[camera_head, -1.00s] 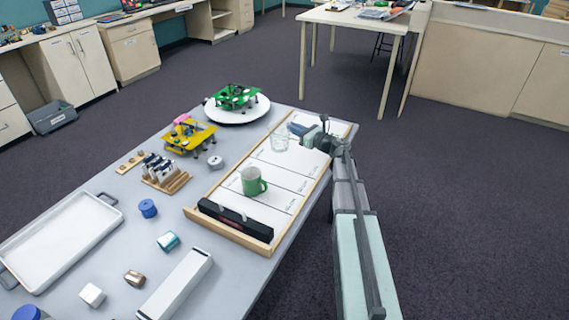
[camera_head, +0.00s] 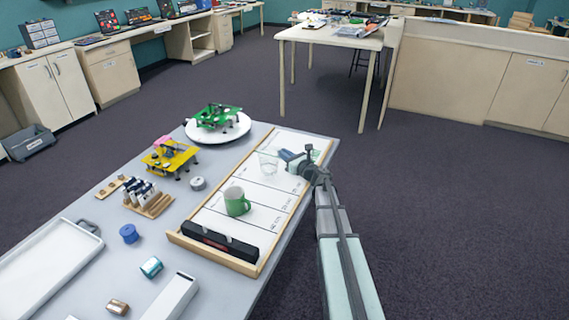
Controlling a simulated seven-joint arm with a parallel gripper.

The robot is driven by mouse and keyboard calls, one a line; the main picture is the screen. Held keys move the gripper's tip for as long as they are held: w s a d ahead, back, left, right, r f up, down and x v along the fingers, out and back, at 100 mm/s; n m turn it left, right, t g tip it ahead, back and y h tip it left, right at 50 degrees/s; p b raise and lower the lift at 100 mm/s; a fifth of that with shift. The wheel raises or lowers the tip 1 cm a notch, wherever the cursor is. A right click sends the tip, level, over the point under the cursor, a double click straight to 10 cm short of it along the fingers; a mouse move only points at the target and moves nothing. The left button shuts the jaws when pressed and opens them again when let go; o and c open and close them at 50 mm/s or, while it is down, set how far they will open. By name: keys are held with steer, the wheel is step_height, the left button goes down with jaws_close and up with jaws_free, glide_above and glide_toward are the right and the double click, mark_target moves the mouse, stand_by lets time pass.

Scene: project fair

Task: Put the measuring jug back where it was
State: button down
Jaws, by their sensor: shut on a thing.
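The measuring jug (camera_head: 267,163) is a small clear vessel, seen over the far part of a white, wood-framed board (camera_head: 262,192) marked into sections. My gripper (camera_head: 285,157) reaches in from the right and is shut on the jug's right side. The fingertips are small and partly hidden by the gripper body. The jug looks upright. I cannot tell whether its base touches the board or hangs just above it.
A green mug (camera_head: 237,202) and a long black case (camera_head: 219,243) sit on the board's nearer sections. A green model on a white round plate (camera_head: 236,128) and a yellow model (camera_head: 171,158) stand to the left. The board's far end looks clear.

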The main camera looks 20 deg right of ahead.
steer(key=shift+f, duration=1.8)
steer(key=shift+f, duration=0.1)
steer(key=c, duration=1.2)
jaws_free()
steer(key=v, duration=1.2)
steer(key=shift+o, duration=0.5)
